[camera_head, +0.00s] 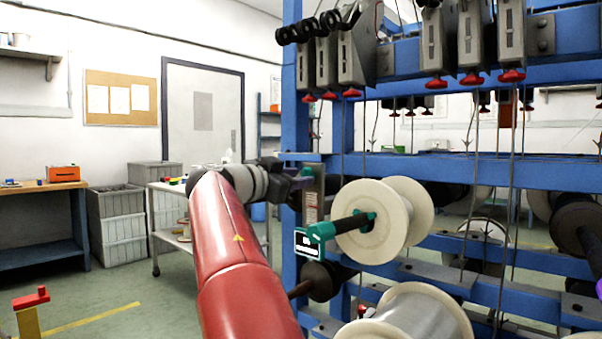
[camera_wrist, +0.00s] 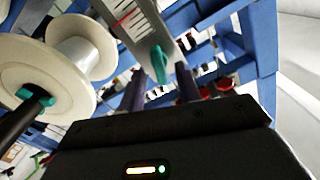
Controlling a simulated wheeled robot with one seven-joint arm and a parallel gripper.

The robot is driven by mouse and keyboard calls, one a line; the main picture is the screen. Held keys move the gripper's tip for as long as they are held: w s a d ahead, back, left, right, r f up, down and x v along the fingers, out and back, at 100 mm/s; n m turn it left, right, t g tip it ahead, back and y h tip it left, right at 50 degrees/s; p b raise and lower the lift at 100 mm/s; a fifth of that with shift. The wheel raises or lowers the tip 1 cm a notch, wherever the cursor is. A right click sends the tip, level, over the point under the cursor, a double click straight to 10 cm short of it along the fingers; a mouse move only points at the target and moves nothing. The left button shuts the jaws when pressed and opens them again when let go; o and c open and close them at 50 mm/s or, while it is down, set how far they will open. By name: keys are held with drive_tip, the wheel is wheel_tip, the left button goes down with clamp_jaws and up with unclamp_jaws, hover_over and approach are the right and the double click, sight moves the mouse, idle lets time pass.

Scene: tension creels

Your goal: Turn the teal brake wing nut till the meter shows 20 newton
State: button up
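The teal wing nut (camera_wrist: 160,62) shows in the wrist view in front of a pale scale plate (camera_wrist: 131,22) with a red line. My gripper (camera_wrist: 162,84) has its two dark fingers apart, one on each side of the nut, with gaps visible; I cannot tell how deep the nut sits between them. In the head view my gripper (camera_head: 300,182) is at the blue frame's left post, beside the scale plate (camera_head: 312,205). The teal-edged meter (camera_head: 309,243) hangs just below; its white digits are too small to read surely.
A white spool (camera_head: 405,215) on a black spindle with teal hub is right of my gripper, close to it in the wrist view. Another spool (camera_head: 425,315) is below. Blue creel beams (camera_head: 455,170) and hanging wires crowd the right. Open floor (camera_head: 120,300) lies left.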

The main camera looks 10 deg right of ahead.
drive_tip(key=shift+x, duration=0.8)
clamp_jaws()
